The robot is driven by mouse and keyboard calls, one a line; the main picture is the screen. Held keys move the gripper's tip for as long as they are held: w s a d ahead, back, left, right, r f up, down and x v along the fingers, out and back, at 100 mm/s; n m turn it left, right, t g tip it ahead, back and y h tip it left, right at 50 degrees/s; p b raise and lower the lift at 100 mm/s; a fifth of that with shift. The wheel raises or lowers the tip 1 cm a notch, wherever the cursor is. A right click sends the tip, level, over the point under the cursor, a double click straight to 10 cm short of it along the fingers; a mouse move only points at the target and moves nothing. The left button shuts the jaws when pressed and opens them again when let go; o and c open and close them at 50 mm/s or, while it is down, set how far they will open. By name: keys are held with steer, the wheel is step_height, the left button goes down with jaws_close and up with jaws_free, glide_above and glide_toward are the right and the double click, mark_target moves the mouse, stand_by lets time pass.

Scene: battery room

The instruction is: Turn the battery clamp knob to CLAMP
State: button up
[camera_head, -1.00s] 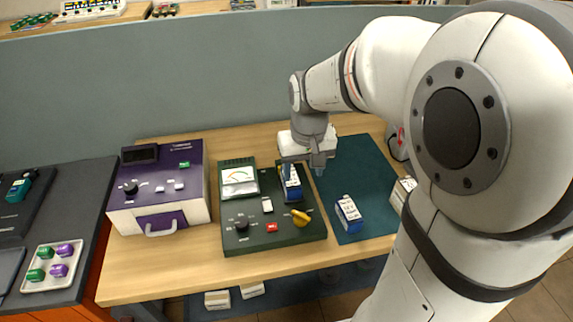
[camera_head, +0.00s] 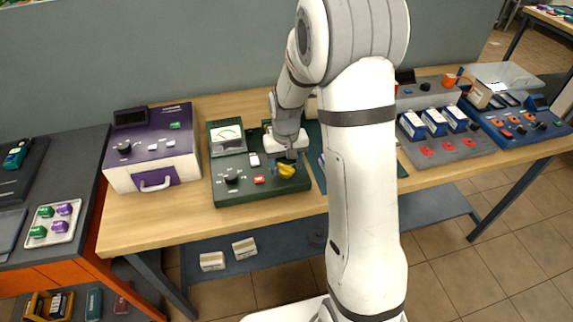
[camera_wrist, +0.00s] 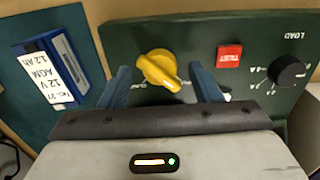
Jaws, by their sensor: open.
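The yellow clamp knob (camera_wrist: 160,69) sits on the dark green tester panel (camera_wrist: 140,30). In the wrist view its pointer end is toward the lower right, and the labels beside it are partly hidden. My gripper (camera_wrist: 163,82) is open, with one blue finger on each side of the knob and a gap to each. In the head view my gripper (camera_head: 289,158) is just above and behind the yellow knob (camera_head: 287,171), at the right front of the green tester (camera_head: 232,196). The battery in the tester is hidden behind my arm there.
A red TEST button (camera_wrist: 229,57) and a black LOAD knob (camera_wrist: 289,71) are right of the clamp knob in the wrist view. A blue and white battery (camera_wrist: 56,68) lies on the teal mat (camera_wrist: 18,92) at left. A purple charger (camera_head: 152,147) stands left of the tester.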

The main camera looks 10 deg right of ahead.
steer(key=shift+f, duration=0.45)
steer(key=shift+c, duration=0.5)
steer(key=c, duration=0.9)
